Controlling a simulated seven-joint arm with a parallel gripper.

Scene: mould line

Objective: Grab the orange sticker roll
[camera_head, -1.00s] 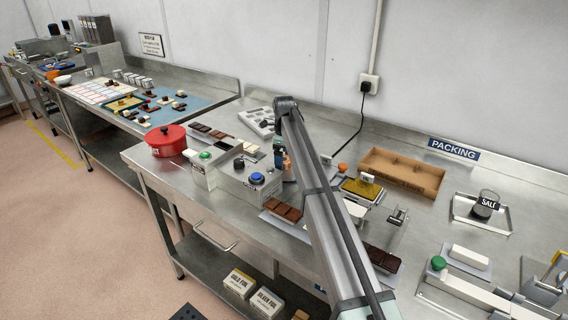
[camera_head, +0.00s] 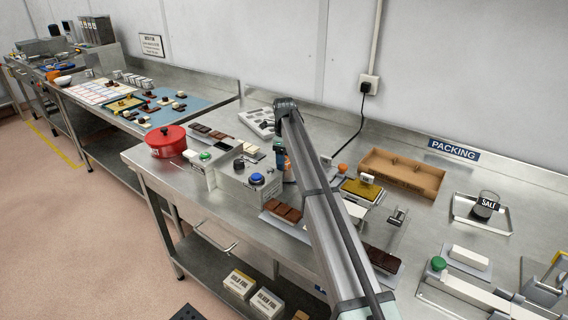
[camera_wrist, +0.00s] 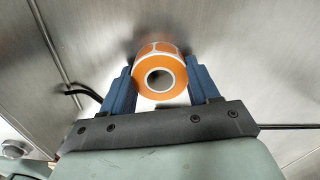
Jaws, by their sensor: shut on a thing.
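The orange sticker roll (camera_wrist: 160,74) shows in the wrist view, with a white core and a pale patterned band on its outer side. My gripper (camera_wrist: 161,86) has one blue finger on each side of the roll and is shut on it. In the head view my arm crosses the middle of the bench and hides most of my gripper. A small orange spot (camera_head: 342,169) shows just right of my arm; I cannot tell whether it is part of the roll.
A cardboard tray (camera_head: 402,178) and a gold-topped block (camera_head: 361,190) lie right of my arm. Chocolate bars (camera_head: 283,211) and a blue-button box (camera_head: 250,187) stand left of it. A red pot (camera_head: 166,142) is at the bench's left end. A black cable (camera_head: 352,128) hangs from the wall socket.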

